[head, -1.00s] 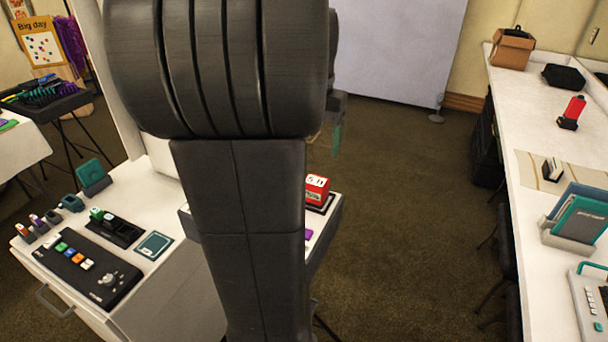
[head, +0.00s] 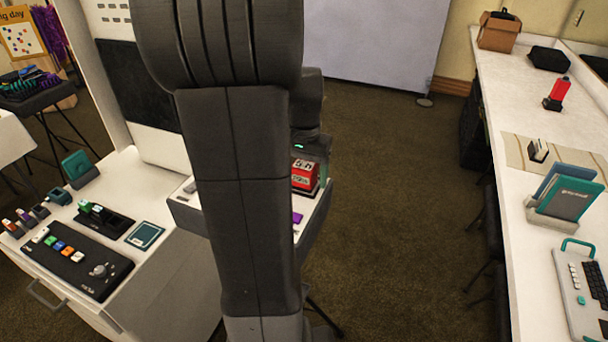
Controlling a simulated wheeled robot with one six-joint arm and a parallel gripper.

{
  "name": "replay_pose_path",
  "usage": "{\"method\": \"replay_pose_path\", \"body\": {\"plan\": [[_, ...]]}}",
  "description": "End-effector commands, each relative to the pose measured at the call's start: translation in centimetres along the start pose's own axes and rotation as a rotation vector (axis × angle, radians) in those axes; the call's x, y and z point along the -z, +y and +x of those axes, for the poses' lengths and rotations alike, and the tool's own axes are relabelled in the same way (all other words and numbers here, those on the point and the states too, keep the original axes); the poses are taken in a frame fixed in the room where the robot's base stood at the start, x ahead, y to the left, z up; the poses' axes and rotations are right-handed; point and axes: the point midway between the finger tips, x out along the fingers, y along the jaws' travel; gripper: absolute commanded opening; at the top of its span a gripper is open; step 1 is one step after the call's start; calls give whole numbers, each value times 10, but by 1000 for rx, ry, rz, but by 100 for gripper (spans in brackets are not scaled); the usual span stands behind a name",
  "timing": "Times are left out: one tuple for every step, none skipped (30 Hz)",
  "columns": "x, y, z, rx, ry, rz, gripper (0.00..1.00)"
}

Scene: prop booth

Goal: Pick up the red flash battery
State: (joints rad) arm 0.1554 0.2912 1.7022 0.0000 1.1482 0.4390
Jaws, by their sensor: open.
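A row of small blocks in dark holders stands at the left edge of the white desk. The leftmost block (head: 10,226) has an orange-red part and may be the red flash battery; it is too small to be sure. My gripper (head: 317,168) is open, far to the right of that row. It is pointing down beside a red box with white number panels (head: 304,176) on a small side shelf (head: 187,213). My own arm hides much of the gripper and shelf, so I cannot tell whether they touch.
On the desk lie a black control panel (head: 72,262), a black dock with green and white blocks (head: 104,221) and a teal pad (head: 145,236). A long counter (head: 522,270) at right carries a red upright item on a black base (head: 557,94). The carpet between is clear.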

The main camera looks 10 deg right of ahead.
Motion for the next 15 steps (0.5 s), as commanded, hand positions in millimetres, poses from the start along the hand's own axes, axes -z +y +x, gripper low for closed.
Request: {"method": "replay_pose_path", "body": {"plan": [[0, 0, 1, 0, 0, 0, 75], [0, 0, 1, 0, 0, 0, 75], [0, 0, 1, 0, 0, 0, 75], [0, 0, 1, 0, 0, 0, 75], [0, 0, 1, 0, 0, 0, 75], [0, 0, 1, 0, 0, 0, 75], [0, 0, 1, 0, 0, 0, 69], [0, 0, 1, 0, 0, 0, 63], [0, 0, 1, 0, 0, 0, 55], [0, 0, 1, 0, 0, 0, 49], [0, 0, 0, 0, 0, 0, 43], [0, 0, 0, 0, 0, 0, 35], [0, 0, 0, 0, 0, 0, 29], [0, 0, 0, 0, 0, 0, 24], [0, 0, 0, 0, 0, 0, 16]]}}
